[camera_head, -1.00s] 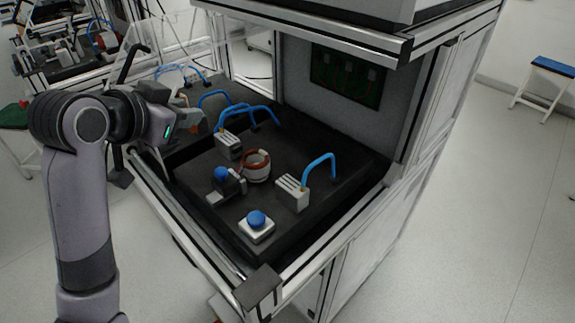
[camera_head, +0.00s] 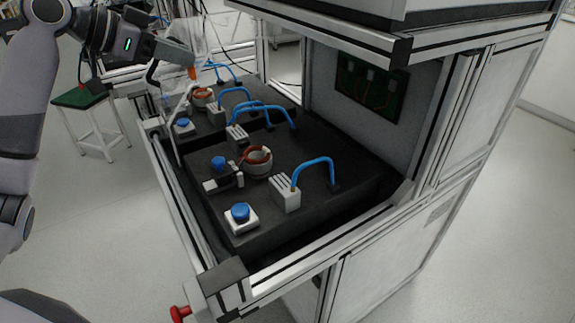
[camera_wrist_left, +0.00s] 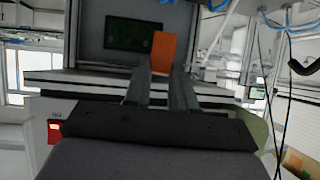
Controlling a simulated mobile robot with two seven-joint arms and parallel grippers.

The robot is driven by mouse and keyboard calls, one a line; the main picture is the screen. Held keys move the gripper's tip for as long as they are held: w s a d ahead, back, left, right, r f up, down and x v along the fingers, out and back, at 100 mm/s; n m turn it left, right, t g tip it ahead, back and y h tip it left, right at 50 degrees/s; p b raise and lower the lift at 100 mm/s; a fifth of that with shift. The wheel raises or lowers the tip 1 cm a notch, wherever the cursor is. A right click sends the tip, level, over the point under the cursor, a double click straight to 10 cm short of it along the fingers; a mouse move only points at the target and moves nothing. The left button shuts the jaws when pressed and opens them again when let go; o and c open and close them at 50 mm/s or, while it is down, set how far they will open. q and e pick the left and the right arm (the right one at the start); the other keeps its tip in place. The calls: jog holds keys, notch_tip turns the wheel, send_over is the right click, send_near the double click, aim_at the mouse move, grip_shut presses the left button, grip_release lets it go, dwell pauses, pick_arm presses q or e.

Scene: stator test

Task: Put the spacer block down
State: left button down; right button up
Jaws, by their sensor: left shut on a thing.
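The orange spacer block (camera_wrist_left: 163,52) stands out between the fingertips of my left gripper (camera_wrist_left: 160,82) in the left wrist view. In the head view my left gripper (camera_head: 176,55) is at the upper left, shut on the block, with only a small orange part (camera_head: 192,74) showing at its tips. The gripper holds the block in the air above the far part of the black test bed (camera_head: 330,180). My right gripper is not in view.
On the bed are copper-wound stators (camera_head: 257,161), blue push buttons (camera_head: 240,212), grey connector blocks (camera_head: 284,192) and blue hoses (camera_head: 312,163). A clear guard stands near my left gripper. A green-topped stool (camera_head: 80,97) is at the left.

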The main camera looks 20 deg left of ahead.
pick_arm(q)
jog(key=shift+s+a+f+b, duration=0.1)
jog(key=shift+f+b, duration=0.1)
jog(key=shift+f, duration=4.75)
jog(key=shift+a+f+b, duration=0.1)
jog(key=shift+f+b, duration=0.05)
jog(key=shift+f, duration=4.8)
jog(key=shift+f, duration=0.15)
jog(key=c, duration=0.9)
grip_release()
